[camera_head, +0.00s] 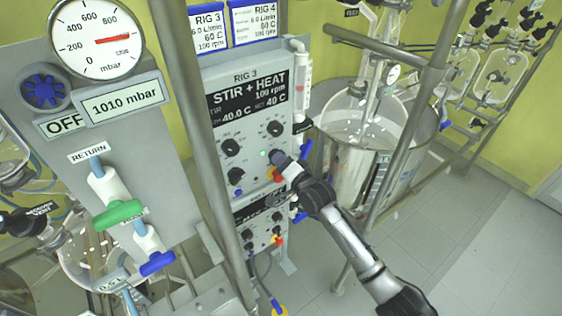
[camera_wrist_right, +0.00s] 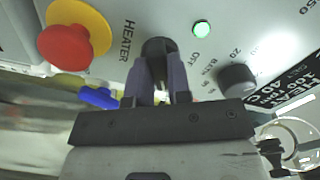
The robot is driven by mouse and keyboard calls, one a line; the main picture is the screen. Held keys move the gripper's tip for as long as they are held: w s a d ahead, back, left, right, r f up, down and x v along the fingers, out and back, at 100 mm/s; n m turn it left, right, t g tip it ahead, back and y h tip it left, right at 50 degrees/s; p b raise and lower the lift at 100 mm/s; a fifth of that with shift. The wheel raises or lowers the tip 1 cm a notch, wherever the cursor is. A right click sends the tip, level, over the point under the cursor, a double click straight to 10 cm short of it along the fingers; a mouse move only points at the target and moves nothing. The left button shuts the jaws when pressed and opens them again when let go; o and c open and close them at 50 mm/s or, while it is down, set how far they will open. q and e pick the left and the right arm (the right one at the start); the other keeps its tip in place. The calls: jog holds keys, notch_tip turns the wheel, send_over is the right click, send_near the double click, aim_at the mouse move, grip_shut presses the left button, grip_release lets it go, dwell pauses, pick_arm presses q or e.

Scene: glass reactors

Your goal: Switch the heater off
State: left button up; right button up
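The Rig 3 stir and heat unit (camera_head: 207,118) is a grey panel with black knobs and a display reading 100 rpm, 40.0 C and 40 C. A green light (camera_head: 264,154) is lit on it, and it also shows in the right wrist view (camera_wrist_right: 202,28). My right gripper (camera_head: 278,158) is at the panel's lower right. In the right wrist view its two fingers (camera_wrist_right: 161,75) stand on either side of the black heater knob (camera_wrist_right: 158,46), apparently closed on it, between the words HEATER and OFF. The knob's pointer is hidden. My left gripper is out of view.
A red and yellow button (camera_wrist_right: 72,40) sits beside the heater knob, and another black knob (camera_wrist_right: 237,79) is on its other side. A metal post (camera_head: 203,130) stands left of the unit. A steel vessel (camera_head: 350,180) stands to the right. Open floor lies at the lower right.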

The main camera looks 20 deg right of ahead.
grip_shut()
jog(key=shift+n, duration=0.3)
jog(key=n+p, duration=0.3)
jog(key=n, duration=0.8)
jog(key=shift+n, duration=0.3)
dwell(0.3)
